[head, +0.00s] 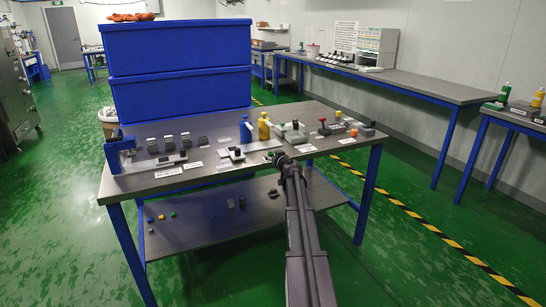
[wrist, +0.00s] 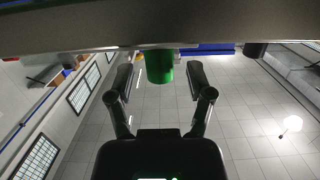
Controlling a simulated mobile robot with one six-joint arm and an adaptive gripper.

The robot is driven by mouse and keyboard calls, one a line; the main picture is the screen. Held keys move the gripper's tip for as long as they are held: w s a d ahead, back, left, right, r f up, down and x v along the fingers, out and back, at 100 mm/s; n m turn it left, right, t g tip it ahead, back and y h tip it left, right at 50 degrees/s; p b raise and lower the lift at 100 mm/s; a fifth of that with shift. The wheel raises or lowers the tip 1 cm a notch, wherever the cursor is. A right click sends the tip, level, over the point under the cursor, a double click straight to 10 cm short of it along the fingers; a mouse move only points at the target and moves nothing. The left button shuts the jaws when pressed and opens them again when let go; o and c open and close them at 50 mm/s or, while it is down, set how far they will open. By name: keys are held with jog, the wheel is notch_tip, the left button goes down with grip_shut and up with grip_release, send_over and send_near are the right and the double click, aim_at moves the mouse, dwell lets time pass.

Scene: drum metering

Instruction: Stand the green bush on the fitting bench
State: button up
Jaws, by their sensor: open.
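The green bush (wrist: 160,66) is a short, plain green cylinder. In the wrist view, which shows the room upside down, it is at a grey surface and between the two fingers of my gripper (wrist: 161,80). The fingers are apart, with a gap visible on each side of the bush. In the head view my gripper (head: 275,157) is low over the front part of the grey-topped bench (head: 222,172), and the bush is mostly hidden there. I cannot tell which bench is the fitting bench.
Stacked blue bins (head: 180,95) stand behind the bench. Small cylinders lie on the lower shelf (head: 215,212). A long side bench (head: 390,80) lines the right wall.

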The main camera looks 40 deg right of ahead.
jog(key=shift+r, duration=0.25)
jog(key=p+v, duration=0.2)
jog(key=v, duration=1)
jog(key=shift+a, duration=0.1)
dwell(0.5)
jog(key=s+a+f+n+g+y, duration=0.15)
jog(key=a+f+g+y, duration=0.3)
jog(key=a, duration=1.15)
jog(key=a+f+n+g+y, duration=0.3)
jog(key=a+f, duration=0.2)
jog(key=a, duration=1.2)
jog(key=s+a+f+m+g+h, duration=0.1)
jog(key=s+a+f+g+h, duration=0.1)
jog(key=s+a, duration=0.6)
jog(key=s+a+f+g+h, duration=0.2)
jog(key=s+a+f+g, duration=0.2)
jog(key=s+a+g, duration=0.2)
jog(key=s+a, duration=0.2)
jog(key=s, duration=0.1)
jog(key=shift+s+f+m, duration=0.25)
jog(key=shift+s+m, duration=0.1)
jog(key=shift+s, duration=0.05)
jog(key=shift+g, duration=0.25)
